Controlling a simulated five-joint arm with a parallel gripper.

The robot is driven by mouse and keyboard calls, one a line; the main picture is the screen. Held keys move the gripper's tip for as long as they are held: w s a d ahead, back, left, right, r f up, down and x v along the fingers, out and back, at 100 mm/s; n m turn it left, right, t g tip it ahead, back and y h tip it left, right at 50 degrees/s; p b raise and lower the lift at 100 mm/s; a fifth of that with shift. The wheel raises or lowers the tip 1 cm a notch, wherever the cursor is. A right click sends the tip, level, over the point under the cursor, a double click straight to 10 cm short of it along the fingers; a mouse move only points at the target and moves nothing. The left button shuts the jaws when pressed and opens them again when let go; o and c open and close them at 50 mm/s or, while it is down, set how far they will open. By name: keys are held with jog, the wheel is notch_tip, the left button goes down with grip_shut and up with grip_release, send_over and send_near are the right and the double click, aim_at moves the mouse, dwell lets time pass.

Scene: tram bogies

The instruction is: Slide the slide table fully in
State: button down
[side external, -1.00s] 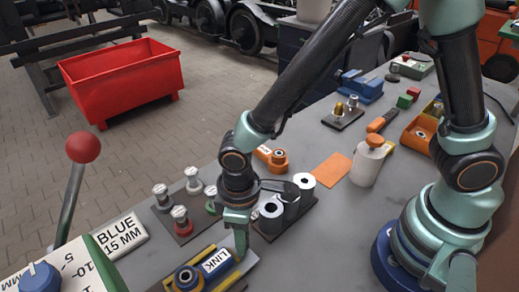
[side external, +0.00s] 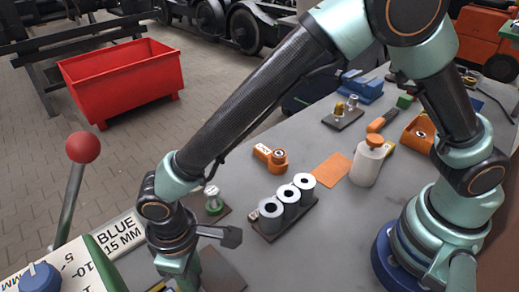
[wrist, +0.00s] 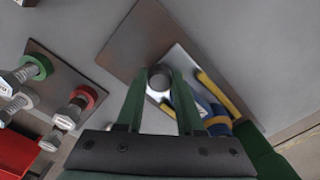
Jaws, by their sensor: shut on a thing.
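The slide table (wrist: 186,64) is a pale plate with yellow strips, seen in the wrist view on a brown-grey base plate (wrist: 123,50). A round grey knob (wrist: 159,80) stands near its end. My gripper (wrist: 157,72) has its two green fingers on either side of this knob and is shut on it. A blue part (wrist: 203,108) lies on the table beside the right finger. In the side view my gripper (side external: 187,279) hides most of the table; a bare stretch of the base plate (side external: 222,271) shows to its right.
Bolts with coloured rings (side external: 213,200) stand on a plate just behind my gripper. Three grey rollers (side external: 287,203) stand in a row to the right. A red-knobbed lever (side external: 82,147) and the "BLUE 15 MM" sign (side external: 121,235) are at left.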

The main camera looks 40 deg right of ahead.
jog(key=shift+a, duration=1.15)
jog(key=c, duration=0.5)
grip_release()
jog(key=shift+r, duration=0.1)
notch_tip(320, 180, up, 12)
jog(key=shift+d, duration=0.1)
